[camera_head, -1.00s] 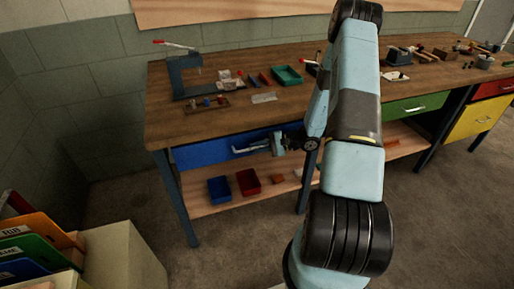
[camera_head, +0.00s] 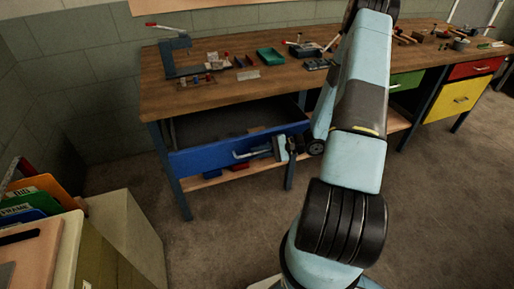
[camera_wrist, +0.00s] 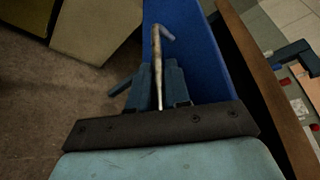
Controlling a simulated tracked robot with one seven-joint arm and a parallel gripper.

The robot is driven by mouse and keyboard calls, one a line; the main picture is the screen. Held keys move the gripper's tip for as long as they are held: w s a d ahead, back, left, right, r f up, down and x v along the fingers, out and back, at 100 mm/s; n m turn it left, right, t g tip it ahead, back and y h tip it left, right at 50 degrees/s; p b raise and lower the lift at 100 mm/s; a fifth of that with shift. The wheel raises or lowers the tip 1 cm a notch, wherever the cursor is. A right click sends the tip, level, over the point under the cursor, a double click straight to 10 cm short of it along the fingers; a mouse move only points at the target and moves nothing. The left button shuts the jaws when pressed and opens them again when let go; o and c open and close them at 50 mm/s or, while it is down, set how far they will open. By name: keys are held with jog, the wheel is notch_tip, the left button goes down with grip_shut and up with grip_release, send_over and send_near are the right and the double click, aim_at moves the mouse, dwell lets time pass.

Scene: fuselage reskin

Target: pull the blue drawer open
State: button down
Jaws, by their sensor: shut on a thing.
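The blue drawer (camera_head: 205,159) under the left part of the workbench stands pulled out, and its dark interior shows behind the front panel. A pale bar handle (camera_head: 243,153) runs across its front. My gripper (camera_head: 279,148) is at the right end of this handle, shut on it. In the wrist view the metal handle (camera_wrist: 155,46) runs between the fingers of my gripper (camera_wrist: 157,88), beside the blue drawer front (camera_wrist: 195,55). The fingertips' contact with the bar is partly hidden.
The wooden workbench (camera_head: 215,96) carries a blue press (camera_head: 178,57), a green tray (camera_head: 270,57) and small parts. Green and yellow drawers (camera_head: 455,100) are at right. A cabinet with folders (camera_head: 125,225) stands at front left. Open floor lies before the bench.

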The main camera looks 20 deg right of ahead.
jog(key=shift+s+f, duration=0.1)
jog(key=shift+s, duration=1.25)
jog(key=c, duration=1.4)
grip_release()
jog(key=shift+c, duration=0.2)
jog(key=v, duration=1.3)
jog(key=shift+d, duration=0.3)
